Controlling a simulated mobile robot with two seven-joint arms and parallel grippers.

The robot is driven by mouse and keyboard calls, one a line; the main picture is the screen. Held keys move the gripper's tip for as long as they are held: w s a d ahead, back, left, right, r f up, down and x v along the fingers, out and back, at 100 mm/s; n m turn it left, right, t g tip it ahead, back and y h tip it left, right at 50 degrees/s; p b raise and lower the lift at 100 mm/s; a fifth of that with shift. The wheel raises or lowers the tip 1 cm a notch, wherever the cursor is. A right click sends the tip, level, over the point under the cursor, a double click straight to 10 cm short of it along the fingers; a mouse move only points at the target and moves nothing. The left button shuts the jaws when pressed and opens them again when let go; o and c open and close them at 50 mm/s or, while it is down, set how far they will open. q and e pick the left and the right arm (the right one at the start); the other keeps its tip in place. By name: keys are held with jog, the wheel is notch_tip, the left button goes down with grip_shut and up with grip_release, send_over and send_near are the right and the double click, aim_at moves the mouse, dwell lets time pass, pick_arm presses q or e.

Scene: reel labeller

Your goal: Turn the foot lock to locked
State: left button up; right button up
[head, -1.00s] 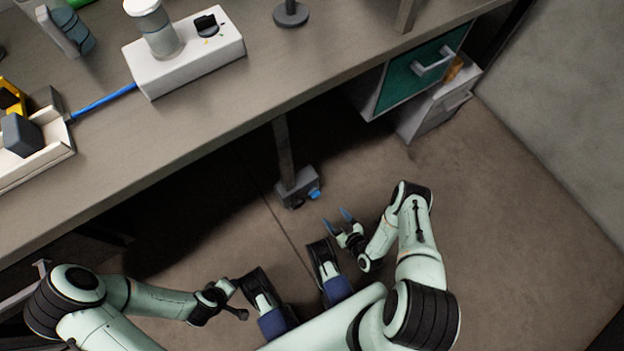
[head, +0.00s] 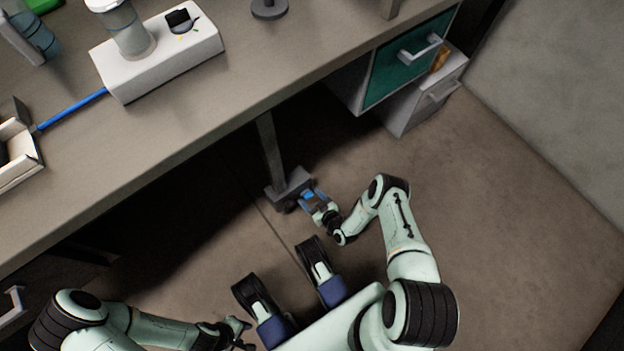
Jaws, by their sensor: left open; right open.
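The foot lock is a small blue piece (head: 308,195) on the grey foot (head: 287,187) at the bottom of the table leg, near the floor. My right gripper (head: 312,196) is open, with its blue fingertips at the foot lock. The fingers partly cover the lock, so I cannot tell its setting or whether they touch it. My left gripper (head: 243,330) is open and empty, low in the view, far from the foot.
The grey workbench (head: 200,130) stretches above the foot, with a white box (head: 165,60) on it. A cabinet with a green drawer (head: 408,67) stands under its right end. The floor (head: 490,200) to the right is clear.

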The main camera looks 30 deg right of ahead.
jog(key=c, duration=1.1)
jog(key=shift+o, duration=0.2)
jog(key=m+y, duration=0.2)
jog(key=m, duration=0.1)
jog(key=shift+d+f, duration=0.1)
jog(key=shift+d, duration=0.25)
jog(key=m, duration=0.1)
jog(key=m+y, duration=0.2)
jog(key=shift+d+f+t, duration=0.2)
jog(key=shift+d+t, duration=0.05)
jog(key=shift+t, duration=0.05)
jog(key=m+y, duration=0.1)
jog(key=m, duration=0.1)
jog(key=m+y, duration=0.1)
jog(key=shift+d+f+m+t, duration=0.1)
jog(key=shift+f+m+t, duration=0.2)
jog(key=shift+m+t, duration=0.1)
jog(key=m+t+y, duration=0.1)
jog(key=m, duration=0.2)
jog(key=shift+f, duration=0.15)
jog(key=shift+m, duration=0.4)
